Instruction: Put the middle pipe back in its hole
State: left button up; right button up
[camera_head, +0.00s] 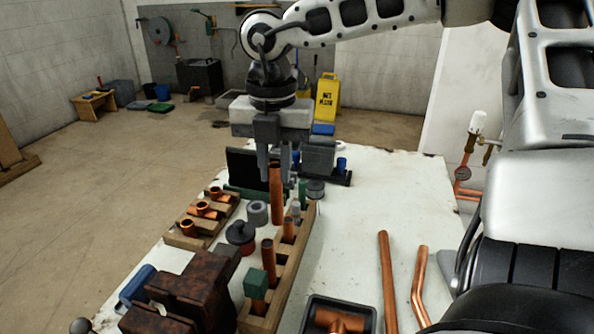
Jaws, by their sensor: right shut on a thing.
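My right gripper (273,174) reaches down from the top of the head view and is shut on an upright copper pipe (276,198). The pipe's lower end shows at the left side of the long wooden rack (284,284); I cannot tell whether it is over a hole or in one. My left gripper is not in view.
A rusty vise (184,293) stands left of the rack. A wooden holder with copper fittings (184,241) is beyond it. A black tray (309,320) and loose copper pipes (387,280) lie at the right. The white tabletop (390,195) is clear at the back right.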

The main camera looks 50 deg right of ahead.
aim_at(277, 207)
jog(key=m, duration=0.2)
jog(key=shift+a+f+m, duration=0.1)
jog(key=shift+f+m, duration=0.15)
jog(key=shift+m, duration=0.15)
jog(key=m, duration=0.2)
jog(key=f+m, duration=0.1)
jog(key=m, duration=0.1)
jog(key=shift+s+m, duration=0.15)
jog(key=shift+m, duration=0.25)
jog(key=m, duration=0.2)
jog(key=f+m, duration=0.1)
jog(key=m, duration=0.2)
jog(key=shift+s+a+m, duration=0.1)
jog(key=shift+s+m, duration=0.1)
jog(key=shift+m, duration=0.1)
jog(key=shift+f+b, duration=0.6)
jog(key=shift+f, duration=1.75)
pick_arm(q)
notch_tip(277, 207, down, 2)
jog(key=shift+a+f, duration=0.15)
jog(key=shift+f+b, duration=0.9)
pick_arm(e)
jog(key=shift+f, duration=0.3)
